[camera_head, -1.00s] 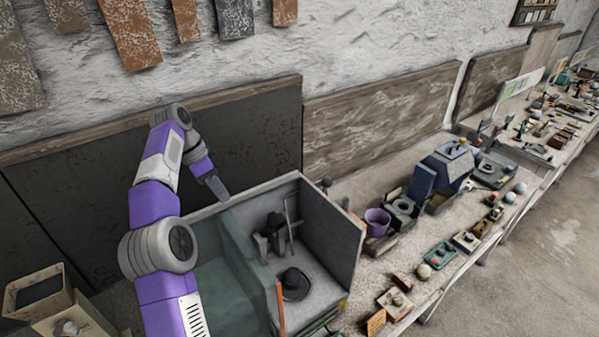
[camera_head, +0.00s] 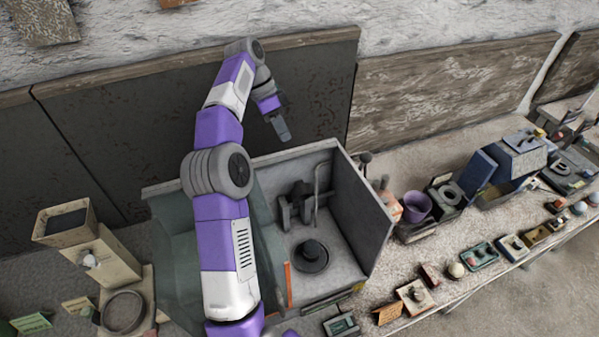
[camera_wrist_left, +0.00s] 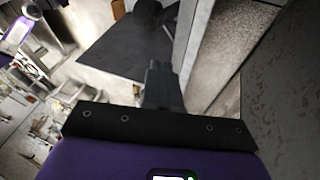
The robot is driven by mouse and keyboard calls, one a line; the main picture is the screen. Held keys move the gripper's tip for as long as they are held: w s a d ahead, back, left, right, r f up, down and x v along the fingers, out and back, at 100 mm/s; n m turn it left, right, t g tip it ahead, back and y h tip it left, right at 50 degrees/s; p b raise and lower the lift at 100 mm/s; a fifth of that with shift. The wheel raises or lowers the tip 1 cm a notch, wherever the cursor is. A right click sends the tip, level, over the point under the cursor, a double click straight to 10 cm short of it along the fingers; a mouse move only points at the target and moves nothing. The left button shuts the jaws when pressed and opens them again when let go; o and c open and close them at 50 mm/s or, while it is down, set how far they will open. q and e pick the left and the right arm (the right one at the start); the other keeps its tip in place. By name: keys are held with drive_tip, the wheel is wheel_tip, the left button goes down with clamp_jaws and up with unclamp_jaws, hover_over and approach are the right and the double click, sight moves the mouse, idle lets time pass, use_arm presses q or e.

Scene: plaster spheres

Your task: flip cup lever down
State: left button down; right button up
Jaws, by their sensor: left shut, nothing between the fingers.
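A grey open-topped box (camera_head: 362,215) stands on the bench, with a dark upright mechanism (camera_head: 297,203) and a thin bent rod (camera_head: 318,190) inside. A dark round knob on a disc (camera_head: 311,252) sits on its floor. I cannot tell which part is the cup lever. A purple cup (camera_head: 416,205) stands right of the box. My left gripper (camera_head: 281,130) is shut and empty, above and behind the box's back wall, apart from the mechanism. In the left wrist view its closed fingers (camera_wrist_left: 160,85) point toward a dark panel. My right gripper is not in view.
A dark panel (camera_head: 120,130) leans on the wall behind my left arm. An angled tan box (camera_head: 68,222) stands at left. Blue and grey devices (camera_head: 508,160) and small trays (camera_head: 480,255) fill the bench at right.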

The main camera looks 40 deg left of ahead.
sight(295, 157)
use_arm(q)
drive_tip(key=b+x, duration=0.2)
drive_tip(key=x, duration=0.6)
drive_tip(key=shift+d+f, duration=0.2)
drive_tip(key=shift+f, duration=0.05)
drive_tip(key=shift+s+d+f+b, duration=0.35)
drive_tip(key=shift+s+d+f, duration=0.2)
drive_tip(key=shift+d+f, duration=0.25)
drive_tip(key=shift+s+d+f, duration=0.3)
drive_tip(key=shift+d+f, duration=0.1)
drive_tip(key=shift+d, duration=0.2)
